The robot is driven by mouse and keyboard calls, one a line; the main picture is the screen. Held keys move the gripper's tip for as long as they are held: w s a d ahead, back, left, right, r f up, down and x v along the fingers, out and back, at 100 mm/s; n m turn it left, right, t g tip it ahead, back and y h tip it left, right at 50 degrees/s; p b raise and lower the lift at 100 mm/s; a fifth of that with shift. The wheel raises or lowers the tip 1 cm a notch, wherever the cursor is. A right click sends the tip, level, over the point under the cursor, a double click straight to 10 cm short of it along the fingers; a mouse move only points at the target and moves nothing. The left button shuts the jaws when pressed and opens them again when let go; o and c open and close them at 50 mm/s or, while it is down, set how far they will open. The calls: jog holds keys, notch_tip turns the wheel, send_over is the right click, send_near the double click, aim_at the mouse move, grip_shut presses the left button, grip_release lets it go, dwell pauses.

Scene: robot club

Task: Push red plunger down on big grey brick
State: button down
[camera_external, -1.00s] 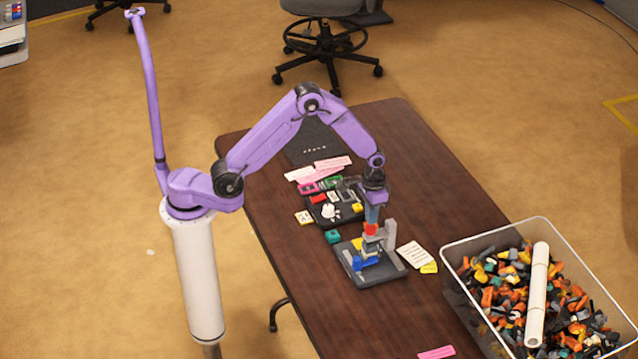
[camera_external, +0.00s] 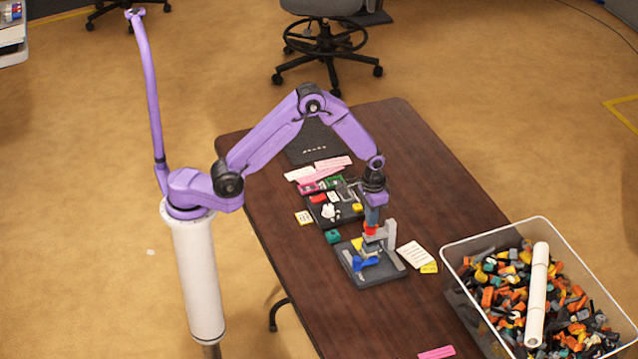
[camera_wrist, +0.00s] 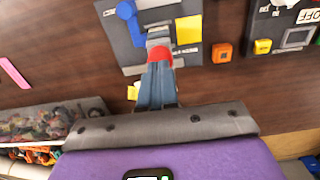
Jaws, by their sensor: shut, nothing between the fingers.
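The red plunger (camera_external: 370,231) stands upright on a grey brick mechanism on a dark baseplate (camera_external: 386,279). In the wrist view the red plunger (camera_wrist: 160,54) is directly at my fingertips, with the grey brick (camera_wrist: 158,38) just beyond it. My gripper (camera_external: 371,221) points down from above and is shut with nothing between its fingers. Its tips appear to touch the plunger's top, though the exact contact is hidden. My gripper also shows in the wrist view (camera_wrist: 157,72). A blue part (camera_external: 364,263) sits at the brick's base, and a tall grey bracket (camera_external: 391,235) stands at its right.
A second dark board (camera_external: 322,212) with small parts lies behind, with a teal block (camera_external: 333,236) between the boards. White and yellow notes (camera_external: 415,254) lie to the right. A clear bin (camera_external: 455,289) of loose bricks stands at the right. The table's front is mostly clear.

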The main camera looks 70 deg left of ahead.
jog(key=shift+f, duration=0.95)
dwell(0.9)
jog(key=shift+r, duration=0.1)
dwell(0.4)
jog(key=shift+r, duration=3.45)
